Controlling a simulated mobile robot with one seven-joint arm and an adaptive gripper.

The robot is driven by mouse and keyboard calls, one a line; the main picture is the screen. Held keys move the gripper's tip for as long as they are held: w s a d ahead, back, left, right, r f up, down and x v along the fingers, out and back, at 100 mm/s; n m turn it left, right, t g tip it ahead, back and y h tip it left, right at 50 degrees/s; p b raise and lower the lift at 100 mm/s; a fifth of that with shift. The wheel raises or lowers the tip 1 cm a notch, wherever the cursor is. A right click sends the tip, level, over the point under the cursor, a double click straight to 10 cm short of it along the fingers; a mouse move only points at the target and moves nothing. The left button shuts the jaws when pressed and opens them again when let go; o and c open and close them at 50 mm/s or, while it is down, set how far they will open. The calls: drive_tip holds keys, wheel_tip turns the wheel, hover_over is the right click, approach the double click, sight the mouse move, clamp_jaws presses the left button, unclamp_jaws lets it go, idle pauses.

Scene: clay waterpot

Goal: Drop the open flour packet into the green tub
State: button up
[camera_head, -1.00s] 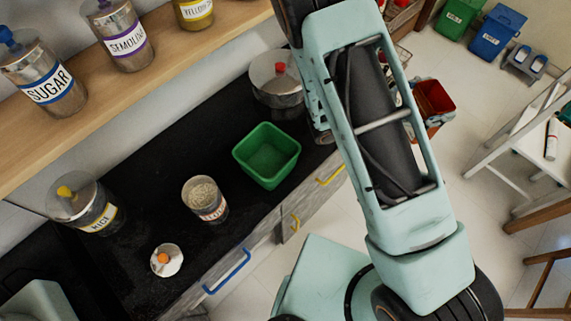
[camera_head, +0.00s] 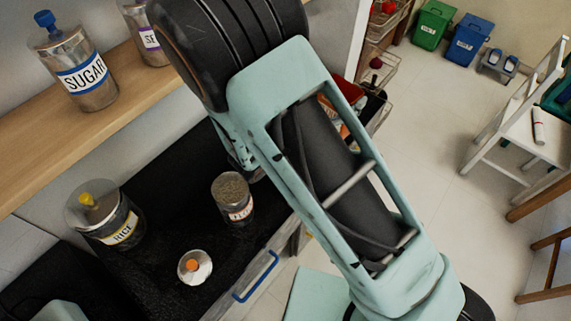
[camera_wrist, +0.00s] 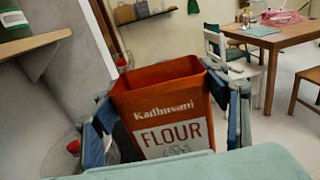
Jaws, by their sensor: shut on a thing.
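In the head view a part of the red packet (camera_head: 349,91) shows behind my arm, beyond the counter's right end.
On the black counter (camera_head: 150,265) stand a rice jar (camera_head: 115,222), a grainy-filled tin (camera_head: 233,200) and a small round container with an orange knob (camera_head: 195,267). A wooden shelf (camera_head: 75,145) with a sugar jar (camera_head: 83,72) runs above the counter at left.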

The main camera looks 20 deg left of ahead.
drive_tip(key=s+a+n+t+y+b, duration=0.2)
drive_tip(key=s+a+n+y, duration=0.15)
drive_tip(key=a, duration=0.75)
drive_tip(key=shift+m+y, duration=0.25)
drive_tip(key=shift+y, duration=0.1)
drive_tip(key=f+b, duration=0.4)
drive_tip(key=f, duration=0.1)
drive_tip(key=shift+s+d+f+b, duration=0.15)
drive_tip(key=shift+s+f+b, duration=0.05)
drive_tip(key=shift+b, duration=0.15)
drive_tip(key=o, duration=2)
drive_tip(key=shift+c, duration=0.2)
drive_tip(key=shift+s, duration=0.1)
drive_tip(key=v, duration=1.2)
drive_tip(key=shift+r, duration=0.1)
